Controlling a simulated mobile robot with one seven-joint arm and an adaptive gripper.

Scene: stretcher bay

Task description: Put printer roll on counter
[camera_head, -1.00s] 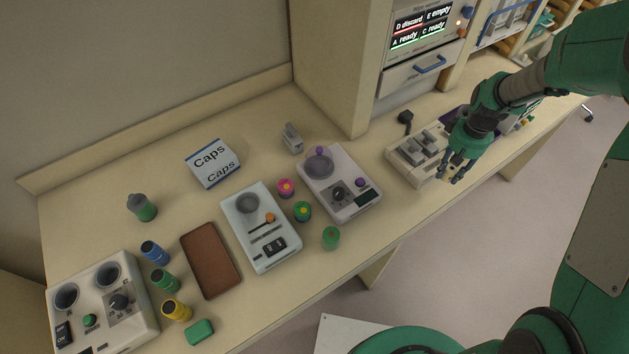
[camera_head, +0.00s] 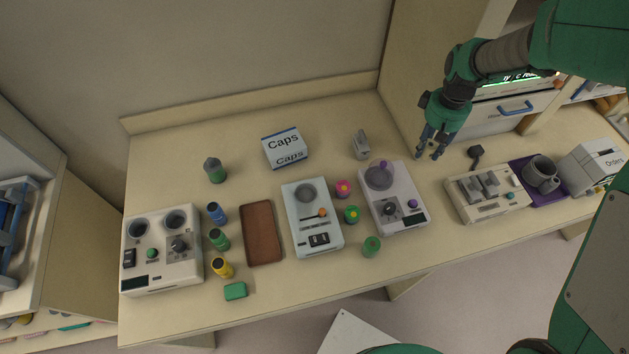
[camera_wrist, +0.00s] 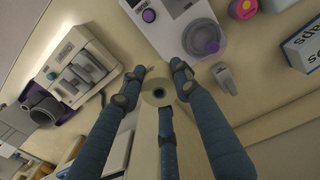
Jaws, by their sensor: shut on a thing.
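My three-fingered gripper (camera_head: 432,150) is above the counter (camera_head: 345,105), near the upright cabinet panel at the back. The counter in the wrist view lies below the fingers and looks bare close to the roll.
Below my gripper is a device with grey rocker blocks (camera_head: 487,190), with a purple tray (camera_head: 548,197) holding a mug beside it. A white device with a purple knob (camera_head: 394,196) and a small grey clip-like item (camera_head: 361,144) stand to the left. A Caps box (camera_head: 285,149) is farther left.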

